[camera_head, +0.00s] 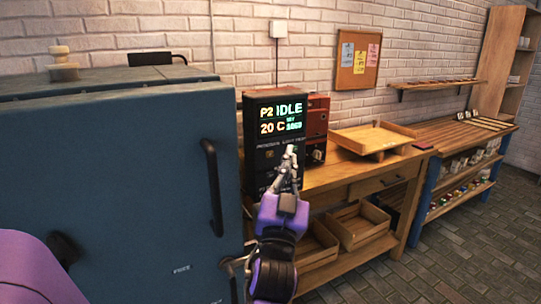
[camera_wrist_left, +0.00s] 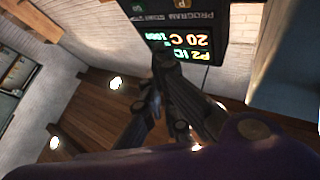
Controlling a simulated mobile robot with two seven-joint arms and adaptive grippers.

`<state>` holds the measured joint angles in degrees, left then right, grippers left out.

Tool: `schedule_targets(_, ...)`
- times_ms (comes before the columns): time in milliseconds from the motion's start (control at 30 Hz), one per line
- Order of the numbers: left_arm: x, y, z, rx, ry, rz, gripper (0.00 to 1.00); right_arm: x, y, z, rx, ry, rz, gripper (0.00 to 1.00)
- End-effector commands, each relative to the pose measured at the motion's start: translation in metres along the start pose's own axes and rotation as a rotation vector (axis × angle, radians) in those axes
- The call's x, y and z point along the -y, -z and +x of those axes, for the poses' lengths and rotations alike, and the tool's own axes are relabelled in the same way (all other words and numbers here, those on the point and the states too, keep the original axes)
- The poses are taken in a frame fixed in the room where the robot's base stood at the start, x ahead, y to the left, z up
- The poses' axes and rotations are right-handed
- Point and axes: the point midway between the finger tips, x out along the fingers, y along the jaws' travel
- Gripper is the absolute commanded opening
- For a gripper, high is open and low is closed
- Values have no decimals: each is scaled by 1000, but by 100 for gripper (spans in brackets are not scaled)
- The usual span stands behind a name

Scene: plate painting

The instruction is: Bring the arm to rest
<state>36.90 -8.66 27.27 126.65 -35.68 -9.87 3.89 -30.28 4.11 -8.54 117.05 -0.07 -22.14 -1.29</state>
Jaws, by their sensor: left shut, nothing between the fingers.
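My left gripper (camera_head: 292,152) is raised in front of a dark control box (camera_head: 262,160) whose display reads "P2 IDLE" and "20 C". The gripper is shut and holds nothing. In the left wrist view the gripper's fingers (camera_wrist_left: 160,68) are close together near the display (camera_wrist_left: 185,45), which appears upside down. I cannot tell whether the fingertips touch the box. My purple and black left arm comes up from the bottom of the head view. My right gripper is not in view.
A large blue-grey cabinet (camera_head: 120,190) with a black handle (camera_head: 213,187) stands close on the left. A wooden bench (camera_head: 350,180) carries a tray (camera_head: 375,136) right of the box, with open wooden bins (camera_head: 358,226) below. The brick-paved floor (camera_head: 460,250) at right is clear.

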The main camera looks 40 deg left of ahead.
Motion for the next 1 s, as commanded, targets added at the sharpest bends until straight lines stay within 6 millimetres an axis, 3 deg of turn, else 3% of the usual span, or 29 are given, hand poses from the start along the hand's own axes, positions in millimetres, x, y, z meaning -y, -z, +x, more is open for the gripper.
schedule_targets(567, 0, -3, 0, 11, -2, -4, 0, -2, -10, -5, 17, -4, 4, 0)
schedule_targets(700, -34, -18, -4, 67, -77, -90, 0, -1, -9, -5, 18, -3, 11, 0)
schedule_targets(867, -81, -62, -44, 207, -241, -136, 0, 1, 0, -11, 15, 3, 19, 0)
schedule_targets(1000, -108, -112, -109, 373, -383, -147, 0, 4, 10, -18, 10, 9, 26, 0)
